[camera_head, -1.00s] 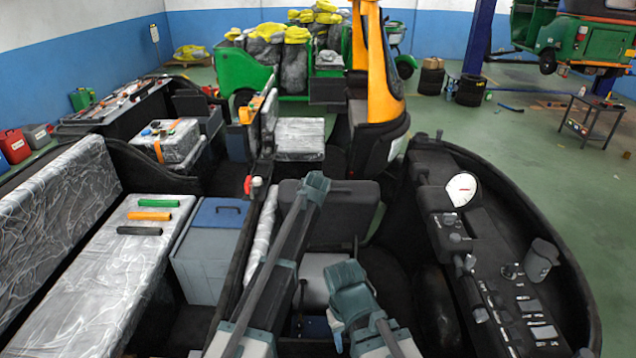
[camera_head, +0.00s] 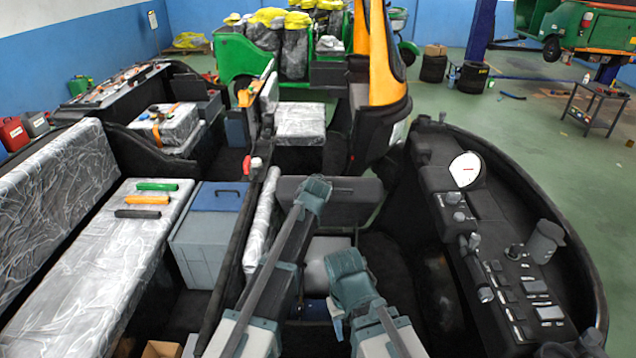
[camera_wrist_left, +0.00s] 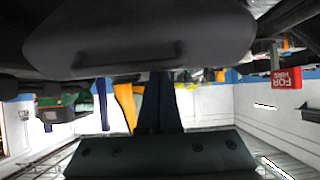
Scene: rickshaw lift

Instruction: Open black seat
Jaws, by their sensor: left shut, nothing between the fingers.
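The black seat (camera_head: 345,197) is a dark padded panel near the middle of the head view, behind my left gripper. A large dark padded panel, likely the same seat (camera_wrist_left: 140,30), fills the top of the left wrist view, with a slot-like recess along its lower edge. My left gripper (camera_head: 313,193) overlaps the seat's front in the head view; it also shows in the left wrist view (camera_wrist_left: 160,95), shut and empty below the panel. Contact with the seat cannot be told. My right gripper (camera_head: 348,275) is lower and nearer; its fingers are unclear.
A grey box with a blue lid (camera_head: 215,230) stands left of the seat. A wrapped bench (camera_head: 95,270) holds green, orange and black rolls. A control console with a white dial (camera_head: 466,170) curves around the right. An orange-and-black cab pillar (camera_head: 385,70) rises behind the seat.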

